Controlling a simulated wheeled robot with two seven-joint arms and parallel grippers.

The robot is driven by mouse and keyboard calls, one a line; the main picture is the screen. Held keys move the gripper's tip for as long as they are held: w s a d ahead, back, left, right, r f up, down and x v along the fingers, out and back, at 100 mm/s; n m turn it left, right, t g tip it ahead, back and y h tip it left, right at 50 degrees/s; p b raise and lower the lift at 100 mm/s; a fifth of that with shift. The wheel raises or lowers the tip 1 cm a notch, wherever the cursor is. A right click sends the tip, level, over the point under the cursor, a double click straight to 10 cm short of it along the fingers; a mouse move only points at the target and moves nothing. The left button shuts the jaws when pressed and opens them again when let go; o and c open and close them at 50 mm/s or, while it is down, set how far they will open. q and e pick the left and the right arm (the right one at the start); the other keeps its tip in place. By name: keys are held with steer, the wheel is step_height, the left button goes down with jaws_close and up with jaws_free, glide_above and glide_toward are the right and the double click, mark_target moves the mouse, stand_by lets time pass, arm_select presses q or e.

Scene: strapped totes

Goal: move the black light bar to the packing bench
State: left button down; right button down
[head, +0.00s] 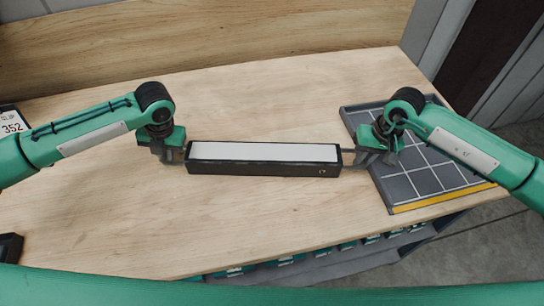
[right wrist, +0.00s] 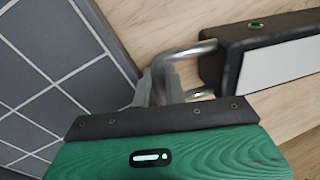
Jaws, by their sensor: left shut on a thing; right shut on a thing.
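The black light bar (head: 264,168) has a long white panel on top and a metal handle at each end. It lies lengthwise across the wooden packing bench (head: 110,225), and I cannot tell whether it touches the top or hangs just above it. My left gripper (head: 180,154) is shut at its left end, on the handle there. My right gripper (head: 350,157) is shut on the handle at its right end. In the right wrist view the light bar (right wrist: 285,60) shows its end and bent metal handle, with the fingers of my right gripper (right wrist: 160,88) around the handle.
A dark gridded mat (head: 440,179) with a yellow front strip lies at the bench's right end, partly under my right gripper. A label reading 352 (head: 11,122) and a small dark object (head: 10,247) are at the left. The bench front is clear.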

arm_select(q)
steer(key=c, duration=1.5)
jaws_free()
arm_select(e)
steer(key=c, duration=1.5)
jaws_free()
arm_select(q)
steer(key=shift+o, duration=0.2)
steer(key=shift+a+f, duration=0.1)
steer(key=shift+a, duration=0.1)
arm_select(e)
steer(key=shift+o, duration=0.2)
steer(key=shift+a, duration=0.1)
arm_select(q)
steer(key=shift+d, duration=0.1)
arm_select(e)
steer(key=shift+w, duration=0.1)
steer(key=shift+d+r, duration=0.1)
steer(key=shift+d, duration=0.15)
arm_select(q)
step_height(320, 180, up, 8)
steer(key=d, duration=0.1)
steer(key=shift+d, duration=0.25)
arm_select(e)
step_height(320, 180, up, 8)
steer(key=d, duration=0.1)
arm_select(q)
steer(key=shift+f, duration=0.1)
